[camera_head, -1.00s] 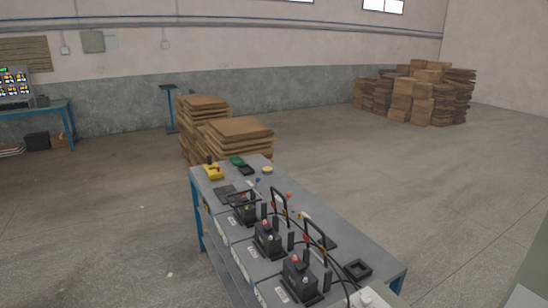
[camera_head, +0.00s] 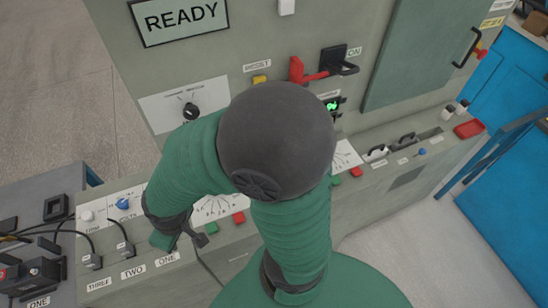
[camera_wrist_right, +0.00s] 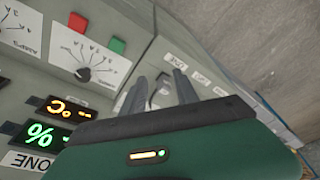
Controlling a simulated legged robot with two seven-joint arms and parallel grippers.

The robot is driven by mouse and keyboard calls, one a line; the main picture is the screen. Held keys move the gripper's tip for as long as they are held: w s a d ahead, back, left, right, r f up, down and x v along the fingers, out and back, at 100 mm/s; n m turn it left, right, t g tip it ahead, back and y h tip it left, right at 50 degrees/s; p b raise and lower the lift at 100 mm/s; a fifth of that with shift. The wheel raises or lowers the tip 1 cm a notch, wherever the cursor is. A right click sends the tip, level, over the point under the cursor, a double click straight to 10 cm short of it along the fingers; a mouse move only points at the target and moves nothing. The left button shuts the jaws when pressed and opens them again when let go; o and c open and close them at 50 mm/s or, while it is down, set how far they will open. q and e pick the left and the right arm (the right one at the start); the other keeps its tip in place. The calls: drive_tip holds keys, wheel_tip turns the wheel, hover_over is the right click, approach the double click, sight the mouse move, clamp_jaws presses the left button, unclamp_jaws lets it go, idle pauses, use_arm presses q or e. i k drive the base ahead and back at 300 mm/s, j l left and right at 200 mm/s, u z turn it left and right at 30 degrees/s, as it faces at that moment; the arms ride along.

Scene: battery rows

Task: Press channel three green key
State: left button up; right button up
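A grey cabinet with a READY display (camera_head: 180,16) fills the head view. On its sloped front, a green key (camera_head: 211,227) and red key (camera_head: 239,217) sit below one dial; another green key (camera_head: 336,181) and red key (camera_head: 356,172) sit farther right. I cannot tell which key is channel three's. My left gripper is out of view.
Sockets labelled THREE (camera_head: 98,284), TWO (camera_head: 133,271) and ONE (camera_head: 167,259) are at lower left, with cables in some. A grey table (camera_head: 40,200) stands left. A red lever (camera_head: 305,70) juts from the cabinet. Lit readouts (camera_wrist_right: 65,105) show in the wrist view.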

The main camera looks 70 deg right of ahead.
sight(336, 180)
drive_tip(key=z, duration=0.4)
drive_tip(key=l+z, duration=0.1)
drive_tip(key=z, duration=0.7)
drive_tip(key=l+z, duration=0.15)
drive_tip(key=z, duration=0.65)
